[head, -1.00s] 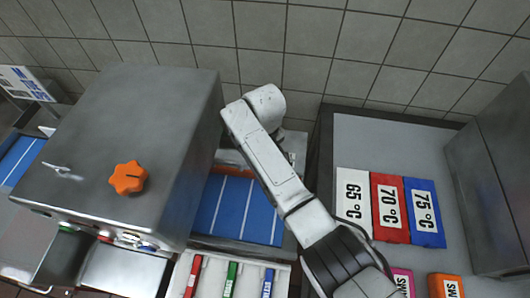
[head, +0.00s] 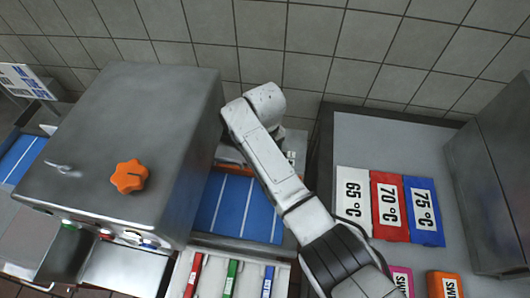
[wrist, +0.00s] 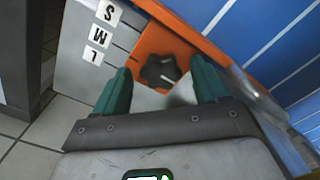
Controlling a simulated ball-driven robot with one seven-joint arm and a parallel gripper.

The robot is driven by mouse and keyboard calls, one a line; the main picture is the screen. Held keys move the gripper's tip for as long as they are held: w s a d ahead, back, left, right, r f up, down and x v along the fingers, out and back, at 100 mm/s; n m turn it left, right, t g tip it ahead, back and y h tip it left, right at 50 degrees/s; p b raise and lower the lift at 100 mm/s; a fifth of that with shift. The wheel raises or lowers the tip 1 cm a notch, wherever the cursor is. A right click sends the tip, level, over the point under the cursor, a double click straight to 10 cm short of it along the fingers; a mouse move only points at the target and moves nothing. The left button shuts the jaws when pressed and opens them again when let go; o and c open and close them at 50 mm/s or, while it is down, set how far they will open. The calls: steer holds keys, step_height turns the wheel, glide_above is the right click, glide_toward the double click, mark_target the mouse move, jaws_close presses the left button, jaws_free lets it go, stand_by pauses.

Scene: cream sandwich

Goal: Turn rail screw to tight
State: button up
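In the wrist view, the rail screw is a dark star-shaped knob (wrist: 160,72) with a light mark on it. It sits on an orange rail piece (wrist: 150,42) beside the blue belt. My gripper (wrist: 161,66) has two teal fingers, apart, one on each side of the knob. Gaps show between the knob and both fingers, so it looks open and not clamped. How deep the fingertips reach beside the knob is hard to tell. A grey plate (wrist: 72,66) with labels S, M and L lies to the left. In the head view my gripper and the knob are hidden.
A steel machine box (head: 125,125) with an orange dial (head: 129,176) stands left of my arm. The blue belt (head: 236,205) runs beside it. Temperature packs, including a red one (head: 390,207), lie on the grey counter (head: 385,145) at right. A tiled wall is behind.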

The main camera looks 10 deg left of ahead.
step_height(320, 180, up, 11)
steer(key=b, duration=0.1)
stand_by(0.7)
steer(key=shift+f, duration=0.15)
stand_by(0.3)
